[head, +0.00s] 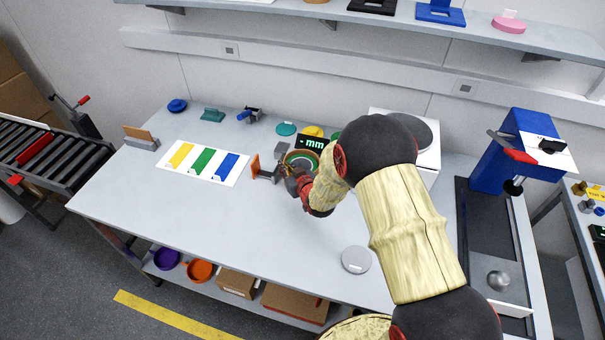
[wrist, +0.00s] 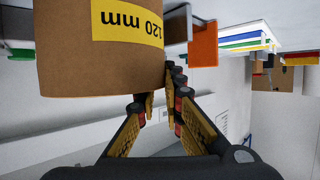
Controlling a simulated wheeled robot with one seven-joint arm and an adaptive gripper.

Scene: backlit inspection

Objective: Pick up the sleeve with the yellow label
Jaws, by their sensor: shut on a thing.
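The sleeve with the yellow label (wrist: 90,65) is a brown cardboard cylinder in the wrist view, at upper left. Its yellow label (wrist: 127,22) reads "120 mm", upside down in the picture. My gripper (wrist: 162,98) is shut at the sleeve's near edge, with its fingertips close together there. How much of the wall lies between the fingers is partly hidden. In the head view my gripper (head: 290,178) is low over the middle of the table, and I cannot clearly make out the sleeve beside it.
An orange block on a grey stand (head: 255,166) stands just left of my gripper. A sheet with yellow, green and blue stripes (head: 235,158) lies further left. Behind are a black "mm" display (head: 313,143) and a white scale (head: 431,156). A grey disc (head: 355,260) lies in front.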

